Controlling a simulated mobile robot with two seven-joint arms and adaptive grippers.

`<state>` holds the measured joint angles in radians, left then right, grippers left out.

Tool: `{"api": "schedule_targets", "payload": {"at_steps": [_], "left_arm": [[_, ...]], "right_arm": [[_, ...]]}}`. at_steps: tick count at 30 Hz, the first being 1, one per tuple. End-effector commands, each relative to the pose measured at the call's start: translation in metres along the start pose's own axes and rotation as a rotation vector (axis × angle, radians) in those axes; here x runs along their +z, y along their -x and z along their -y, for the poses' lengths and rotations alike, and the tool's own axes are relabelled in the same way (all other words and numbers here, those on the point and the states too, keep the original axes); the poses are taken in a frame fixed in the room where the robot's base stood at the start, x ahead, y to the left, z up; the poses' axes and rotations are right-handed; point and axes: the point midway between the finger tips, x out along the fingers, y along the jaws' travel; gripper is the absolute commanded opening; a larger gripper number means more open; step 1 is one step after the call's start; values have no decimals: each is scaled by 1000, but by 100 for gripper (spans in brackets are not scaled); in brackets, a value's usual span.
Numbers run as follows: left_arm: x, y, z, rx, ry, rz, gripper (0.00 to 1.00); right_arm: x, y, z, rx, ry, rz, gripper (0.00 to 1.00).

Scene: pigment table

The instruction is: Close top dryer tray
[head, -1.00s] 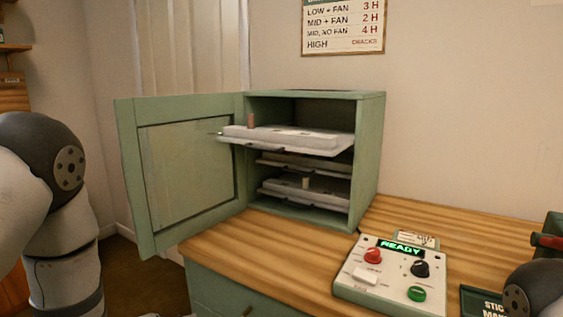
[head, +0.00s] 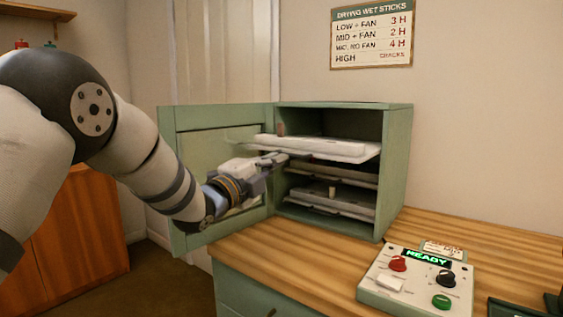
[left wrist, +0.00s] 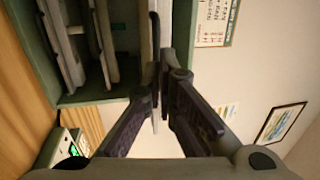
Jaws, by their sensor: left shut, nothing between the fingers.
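The green dryer (head: 396,170) stands on the wooden counter with its door (head: 190,150) swung open to the left. The white top tray (head: 335,148) sticks out past the dryer's front, with a small brown piece (head: 281,129) on its left end. My left gripper (head: 284,157) is shut and empty at the tray's front left edge, just below it in the head view. In the left wrist view, the gripper (left wrist: 162,72) is close to the top tray (left wrist: 146,35); whether they touch I cannot tell. My right gripper is not in view.
Middle tray (head: 345,175) and bottom tray (head: 335,205) sit inside the dryer, below the top one. A control box (head: 415,280) reading READY stands on the counter (head: 300,260) at the right. The open door is close beside my left arm.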

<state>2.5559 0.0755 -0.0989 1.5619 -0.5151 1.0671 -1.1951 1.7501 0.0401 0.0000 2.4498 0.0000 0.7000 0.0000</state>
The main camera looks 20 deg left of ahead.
Motion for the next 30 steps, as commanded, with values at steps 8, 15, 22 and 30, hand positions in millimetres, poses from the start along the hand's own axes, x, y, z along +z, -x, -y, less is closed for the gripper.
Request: {"api": "schedule_targets", "payload": {"at_steps": [8,15,22,30], "left_arm": [[0,-22,0,1,1,0,0],[0,-22,1,-1,1,0,0],[0,-30,-5,4,1,0,0],[-1,-71,-20,9,2,-2,0]], "right_arm": [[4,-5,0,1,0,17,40],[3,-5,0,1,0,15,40],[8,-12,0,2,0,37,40],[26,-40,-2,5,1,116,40]]}}
